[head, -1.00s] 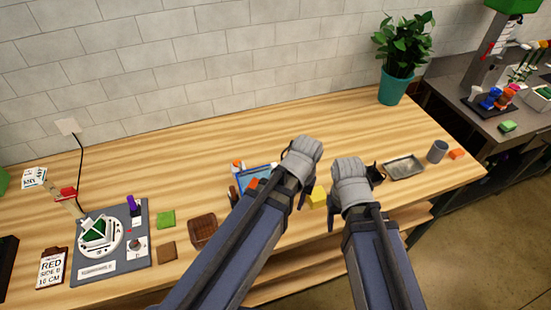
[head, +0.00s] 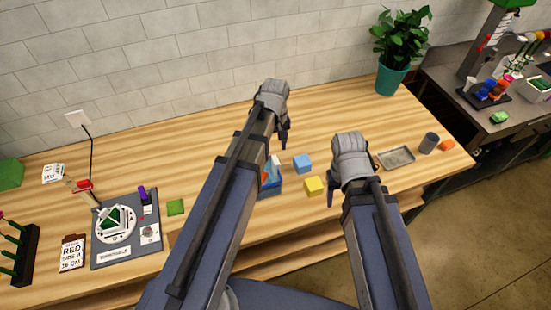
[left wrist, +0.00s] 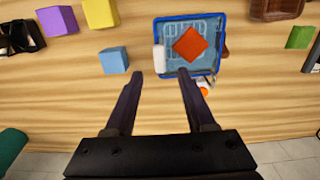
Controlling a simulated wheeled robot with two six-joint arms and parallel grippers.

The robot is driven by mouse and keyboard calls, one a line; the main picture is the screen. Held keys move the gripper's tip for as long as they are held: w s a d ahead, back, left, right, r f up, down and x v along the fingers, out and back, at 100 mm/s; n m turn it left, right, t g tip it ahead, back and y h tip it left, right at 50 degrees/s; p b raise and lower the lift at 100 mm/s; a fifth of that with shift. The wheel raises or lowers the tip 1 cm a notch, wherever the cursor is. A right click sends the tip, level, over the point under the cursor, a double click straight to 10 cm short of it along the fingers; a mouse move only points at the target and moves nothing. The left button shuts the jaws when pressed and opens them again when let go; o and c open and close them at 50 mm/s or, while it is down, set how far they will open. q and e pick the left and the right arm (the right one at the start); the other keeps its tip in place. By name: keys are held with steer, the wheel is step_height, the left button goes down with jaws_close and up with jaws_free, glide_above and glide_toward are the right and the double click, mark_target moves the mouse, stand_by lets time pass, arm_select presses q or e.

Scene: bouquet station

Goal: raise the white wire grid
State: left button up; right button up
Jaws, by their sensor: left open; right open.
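A small white open frame (head: 104,222) surrounds a green block on the round turntable at the left of the head view; I cannot tell whether it is the wire grid. In the left wrist view, a blue tray (left wrist: 217,62) has pale grid-like lines on its floor, partly hidden by an orange block (left wrist: 190,44). My left gripper (left wrist: 160,85) is open and empty, its fingers pointing toward the tray's near left corner. In the head view my left gripper (head: 284,138) is above the table's middle. My right gripper (head: 332,197) is open beside the yellow cube, partly hidden by its arm.
A blue cube (head: 302,163) and a yellow cube (head: 314,186) lie between my arms. A grey tray (head: 397,156), a grey cup (head: 429,143) and a potted plant (head: 393,80) stand at the right. The table's back left middle is clear.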

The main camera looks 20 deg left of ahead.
mark_target(275, 160)
arm_select(q)
step_height(275, 160, down, 7)
steer(key=b, duration=0.5)
steer(key=shift+r+b, duration=0.2)
steer(key=shift+b, duration=0.2)
steer(key=shift+r, duration=0.1)
jaws_close()
stand_by(0.8)
